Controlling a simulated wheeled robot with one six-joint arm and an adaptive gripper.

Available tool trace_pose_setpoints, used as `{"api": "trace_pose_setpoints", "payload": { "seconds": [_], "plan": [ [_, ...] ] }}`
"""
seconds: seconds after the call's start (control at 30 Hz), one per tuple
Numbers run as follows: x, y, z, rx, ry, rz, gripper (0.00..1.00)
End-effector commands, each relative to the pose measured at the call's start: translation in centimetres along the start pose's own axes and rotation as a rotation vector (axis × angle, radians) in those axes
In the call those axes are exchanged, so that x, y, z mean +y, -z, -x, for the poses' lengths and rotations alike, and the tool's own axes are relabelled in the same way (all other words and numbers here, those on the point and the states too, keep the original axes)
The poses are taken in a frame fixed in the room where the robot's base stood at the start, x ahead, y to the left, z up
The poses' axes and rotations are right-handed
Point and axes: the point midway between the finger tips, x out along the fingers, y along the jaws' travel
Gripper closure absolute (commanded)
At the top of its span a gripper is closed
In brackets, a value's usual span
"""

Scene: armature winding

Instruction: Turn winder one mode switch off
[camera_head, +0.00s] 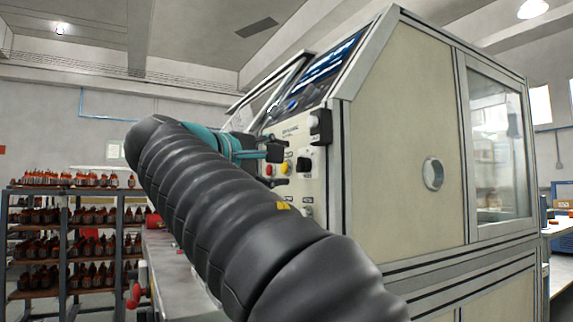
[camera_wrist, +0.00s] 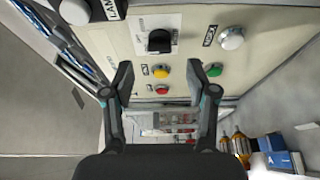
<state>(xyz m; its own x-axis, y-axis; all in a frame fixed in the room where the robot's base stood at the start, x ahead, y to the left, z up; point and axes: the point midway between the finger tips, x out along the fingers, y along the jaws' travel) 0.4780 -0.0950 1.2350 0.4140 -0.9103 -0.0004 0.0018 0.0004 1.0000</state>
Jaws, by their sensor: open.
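The winder (camera_head: 405,140) is a large cream cabinet with a control panel facing left in the head view. A black rotary switch on a pale label plate is on the panel; it shows in the wrist view (camera_wrist: 160,41) and in the head view (camera_head: 304,164). Its label is too small to read, and I cannot tell its set position. My gripper (camera_wrist: 167,78) is open and empty, its fingertips spread beside the yellow button (camera_wrist: 161,71) and the green button (camera_wrist: 194,71). The switch lies just beyond the fingertips, apart from them. In the head view, my gripper (camera_head: 276,167) is close to the panel.
A red button (camera_wrist: 161,89) and a white round button (camera_wrist: 232,38) are also on the panel. A dark display (camera_head: 328,68) is above it. A rack (camera_head: 62,243) of armatures stands at the left. A workbench (camera_head: 560,226) stands at the far right.

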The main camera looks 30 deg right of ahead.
Motion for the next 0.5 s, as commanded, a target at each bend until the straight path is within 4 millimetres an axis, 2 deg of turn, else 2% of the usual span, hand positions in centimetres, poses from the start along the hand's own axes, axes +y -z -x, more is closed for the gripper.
{"api": "trace_pose_setpoints", "payload": {
  "seconds": [0.2,0.5],
  "plan": [
    [0.0,0.1,3.7,0.005,0.0,-0.001,0.42],
    [0.0,0.0,6.7,0.001,-0.001,-0.001,0.42]
  ]
}}
